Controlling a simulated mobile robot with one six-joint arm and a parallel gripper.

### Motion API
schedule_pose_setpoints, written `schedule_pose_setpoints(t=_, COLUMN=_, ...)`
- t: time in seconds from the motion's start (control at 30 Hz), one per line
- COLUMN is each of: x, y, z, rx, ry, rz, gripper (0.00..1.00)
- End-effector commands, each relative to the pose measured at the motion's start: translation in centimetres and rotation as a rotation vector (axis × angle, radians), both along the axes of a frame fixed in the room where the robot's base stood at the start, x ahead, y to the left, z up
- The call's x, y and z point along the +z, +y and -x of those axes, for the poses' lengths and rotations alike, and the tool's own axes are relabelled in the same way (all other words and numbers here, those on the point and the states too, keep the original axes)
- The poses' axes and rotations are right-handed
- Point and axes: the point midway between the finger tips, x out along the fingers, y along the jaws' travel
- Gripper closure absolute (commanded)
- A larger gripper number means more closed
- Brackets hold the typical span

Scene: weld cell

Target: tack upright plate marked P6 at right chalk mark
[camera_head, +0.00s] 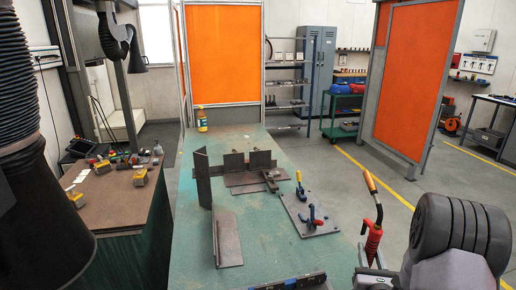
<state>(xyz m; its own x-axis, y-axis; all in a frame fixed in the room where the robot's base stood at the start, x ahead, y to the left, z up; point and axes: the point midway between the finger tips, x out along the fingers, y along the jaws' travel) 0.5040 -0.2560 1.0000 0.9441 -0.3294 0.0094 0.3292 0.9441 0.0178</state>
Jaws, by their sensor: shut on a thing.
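My gripper (372,264) is at the lower right, partly hidden by my dark arm link. It is shut on a red-handled tool (374,240), which stands upright with a dark curved neck and an orange upper end. On the green table, a tall dark plate (202,178) stands upright at the left of a group of steel pieces. Two short upright plates, one at the left (234,163) and one at the right (261,159), stand behind flat pieces. An angle-shaped steel piece (228,240) lies nearer. No P6 marking or chalk mark is readable. The tool is apart from the plates.
A fixture plate (310,216) with blue and red-handled clamps lies between the tool and the steel pieces. A bottle (201,120) stands at the table's far edge. A brown bench (110,195) is at left; a dark ribbed hose (22,75) hangs there. Orange screens (408,80) stand behind.

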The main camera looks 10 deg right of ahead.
Motion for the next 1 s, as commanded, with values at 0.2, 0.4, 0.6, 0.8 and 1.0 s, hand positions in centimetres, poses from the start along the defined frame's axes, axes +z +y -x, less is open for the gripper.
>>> schedule_pose_setpoints(t=0.2, x=-1.7, y=11.1, z=-2.0, rx=0.152, ry=-0.008, rz=-0.007, gripper=1.00)
schedule_pose_setpoints(t=0.4, x=-3.3, y=21.3, z=-1.2, rx=0.283, ry=0.000, rz=-0.005, gripper=1.00)
schedule_pose_setpoints(t=0.6, x=-4.0, y=25.3, z=0.0, rx=0.333, ry=0.008, rz=0.003, gripper=1.00)
schedule_pose_setpoints(t=0.8, x=-4.0, y=25.5, z=0.0, rx=0.335, ry=0.009, rz=0.003, gripper=1.00)
schedule_pose_setpoints(t=1.0, x=-3.4, y=25.4, z=0.3, rx=0.332, ry=0.030, rz=-0.008, gripper=1.00)
